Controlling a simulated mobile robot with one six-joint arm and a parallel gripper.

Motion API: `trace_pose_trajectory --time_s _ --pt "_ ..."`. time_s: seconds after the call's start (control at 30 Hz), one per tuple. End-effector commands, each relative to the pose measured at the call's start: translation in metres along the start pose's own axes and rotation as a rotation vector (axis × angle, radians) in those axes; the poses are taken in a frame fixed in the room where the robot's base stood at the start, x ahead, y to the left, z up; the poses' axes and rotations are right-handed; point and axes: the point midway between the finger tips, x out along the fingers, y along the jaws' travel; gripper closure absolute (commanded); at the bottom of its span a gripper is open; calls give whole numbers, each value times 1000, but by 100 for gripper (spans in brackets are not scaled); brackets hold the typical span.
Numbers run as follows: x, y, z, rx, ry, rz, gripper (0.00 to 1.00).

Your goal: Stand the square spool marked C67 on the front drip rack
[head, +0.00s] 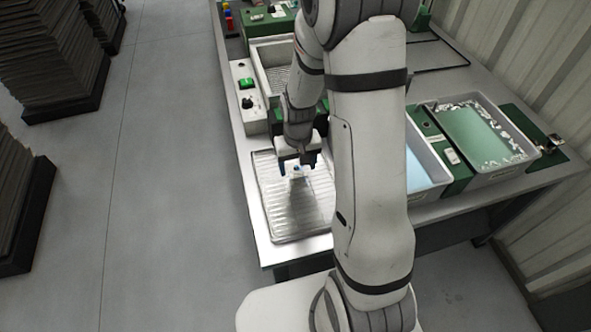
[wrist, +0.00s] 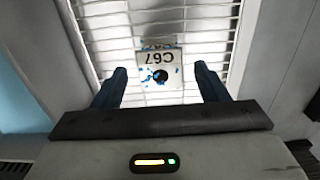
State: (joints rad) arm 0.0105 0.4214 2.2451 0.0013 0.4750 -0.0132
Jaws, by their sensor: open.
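The square spool marked C67 (wrist: 145,58) is a small whitish block with a dark round spot and blue flecks. Its marking reads upside down in the wrist view. It is at the front drip rack (wrist: 105,22), a ribbed, pale metal tray that also shows in the head view (head: 268,205). My gripper (head: 296,165) is over the rack; in the wrist view its two dark blue fingers (wrist: 160,72) are open, one to each side of the spool, with gaps between. I cannot tell whether the spool touches the rack.
A control box with a green switch (head: 246,84) stands behind the rack beside a grey tray (head: 262,72). To the right are a tub of pale blue liquid (head: 421,173) and a tub of green liquid with white bits (head: 478,137). The floor at left is open, with dark stacks (head: 62,50) beyond.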

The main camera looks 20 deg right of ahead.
Motion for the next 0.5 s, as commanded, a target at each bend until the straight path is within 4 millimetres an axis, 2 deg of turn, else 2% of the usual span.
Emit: trace_pose_trajectory --time_s 0.03,0.2,0.33,0.5 --pt "-13 0 -1 0 7 0 33" --pt "-51 0 -1 1 7 0 33" --pt "-74 0 -1 1 5 0 33" --pt "-91 0 0 1 3 0 33"
